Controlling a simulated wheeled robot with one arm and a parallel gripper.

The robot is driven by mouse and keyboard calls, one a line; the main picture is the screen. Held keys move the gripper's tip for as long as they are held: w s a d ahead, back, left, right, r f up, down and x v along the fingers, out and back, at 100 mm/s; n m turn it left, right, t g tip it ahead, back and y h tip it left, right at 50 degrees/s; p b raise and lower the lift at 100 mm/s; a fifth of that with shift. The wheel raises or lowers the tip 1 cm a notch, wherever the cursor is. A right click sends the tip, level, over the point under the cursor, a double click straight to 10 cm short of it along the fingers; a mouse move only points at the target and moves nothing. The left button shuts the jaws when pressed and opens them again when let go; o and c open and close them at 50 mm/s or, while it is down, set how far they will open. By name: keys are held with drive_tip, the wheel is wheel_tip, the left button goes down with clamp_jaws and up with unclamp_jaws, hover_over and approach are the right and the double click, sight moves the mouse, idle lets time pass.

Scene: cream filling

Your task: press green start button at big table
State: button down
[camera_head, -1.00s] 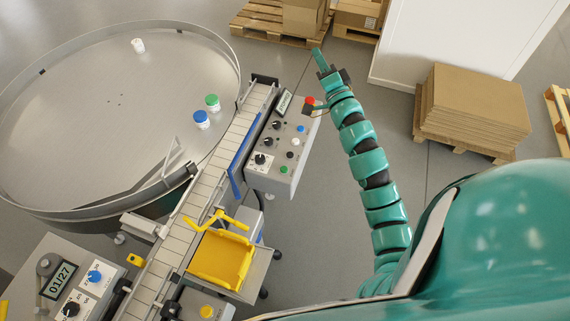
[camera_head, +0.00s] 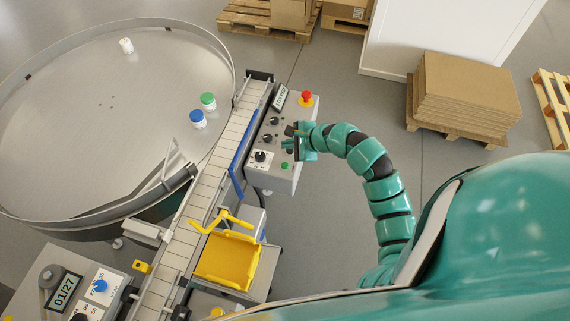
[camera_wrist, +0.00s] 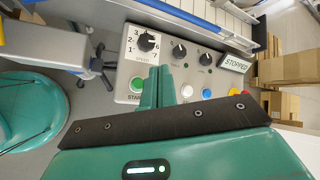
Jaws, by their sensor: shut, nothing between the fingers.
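The grey control box (camera_head: 257,176) stands beside the conveyor, next to the big round table (camera_head: 70,150). Its green start button (camera_head: 285,165) is near the box's lower end; in the wrist view the button (camera_wrist: 137,84) sits left of the fingers, above the label "START". My gripper (camera_head: 288,147) is over the box, just above the button in the head view. In the wrist view my gripper's fingers (camera_wrist: 163,75) are together and empty, apart from the button in the picture. The display (camera_wrist: 235,65) reads "STOPPED".
The box carries black knobs (camera_wrist: 148,41), a white button (camera_wrist: 187,91), a blue button (camera_wrist: 206,93) and a red emergency knob (camera_head: 305,97). A blue-railed conveyor (camera_head: 210,170) runs beside it. A yellow tray (camera_head: 228,262) sits below. Jars with blue (camera_head: 198,116) and green lids stand on the round table.

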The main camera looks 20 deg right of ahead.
idle(0.4)
drive_tip(key=b, duration=0.7)
hover_over(288, 167)
wheel_tip(288, 167, down, 7)
drive_tip(key=shift+r, duration=0.15)
drive_tip(key=shift+f, duration=1.05)
drive_tip(key=shift+f, duration=0.1)
idle(0.7)
drive_tip(key=shift+f+p, duration=0.3)
drive_tip(key=shift+p, duration=0.05)
